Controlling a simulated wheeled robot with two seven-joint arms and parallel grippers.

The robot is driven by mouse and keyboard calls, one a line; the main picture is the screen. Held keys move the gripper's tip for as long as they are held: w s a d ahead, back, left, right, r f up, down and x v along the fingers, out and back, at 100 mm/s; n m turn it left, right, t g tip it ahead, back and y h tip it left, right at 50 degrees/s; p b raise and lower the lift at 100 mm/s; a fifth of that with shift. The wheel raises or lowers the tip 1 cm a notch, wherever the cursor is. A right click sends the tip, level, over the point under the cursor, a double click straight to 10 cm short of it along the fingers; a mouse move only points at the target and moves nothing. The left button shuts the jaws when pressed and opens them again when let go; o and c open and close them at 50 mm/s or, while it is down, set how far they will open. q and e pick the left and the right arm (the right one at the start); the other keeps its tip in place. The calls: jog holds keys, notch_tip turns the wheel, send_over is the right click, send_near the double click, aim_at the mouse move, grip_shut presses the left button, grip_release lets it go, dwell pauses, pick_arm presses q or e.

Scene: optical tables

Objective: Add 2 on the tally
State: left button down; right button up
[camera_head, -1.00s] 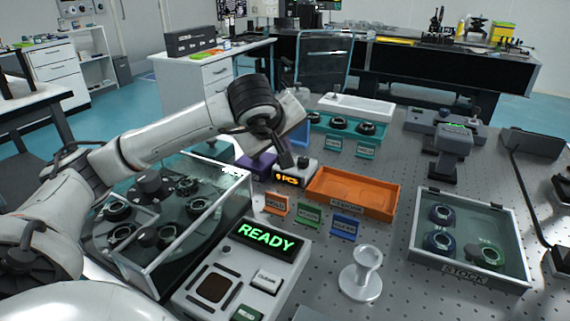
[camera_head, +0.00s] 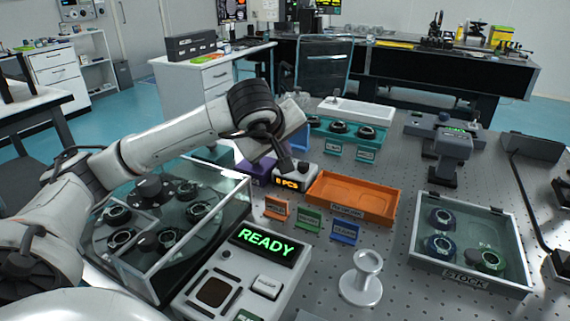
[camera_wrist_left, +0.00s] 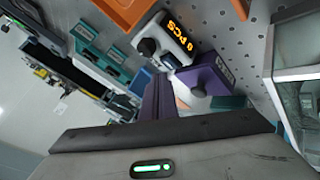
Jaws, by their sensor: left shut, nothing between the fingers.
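The tally counter (camera_head: 295,178) is a small pale box with an amber display reading a number and "PCS"; the digit looks like 8 or 9 but is too small to be sure. A dark knob stands on its right part. It also shows in the left wrist view (camera_wrist_left: 176,40), with its dark knob toward the left. My left gripper (camera_head: 286,168) is shut and empty, pointing down at the counter's top left part. In the left wrist view my dark fingers (camera_wrist_left: 157,98) end close to the counter; whether they touch it I cannot tell. My right gripper is not in view.
A purple holder (camera_head: 256,170) stands just left of the counter, and an orange tray (camera_head: 352,210) to its right. Small coloured label stands, a READY console (camera_head: 225,290), a glass-covered case (camera_head: 155,275) and a STOCK box (camera_head: 420,225) surround it. A white pedestal (camera_head: 361,290) stands in front.

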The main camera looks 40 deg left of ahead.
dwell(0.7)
pick_arm(q)
jog(key=shift+f+b, duration=0.4)
jog(key=shift+f, duration=0.05)
jog(key=shift+f, duration=0.1)
dwell(0.4)
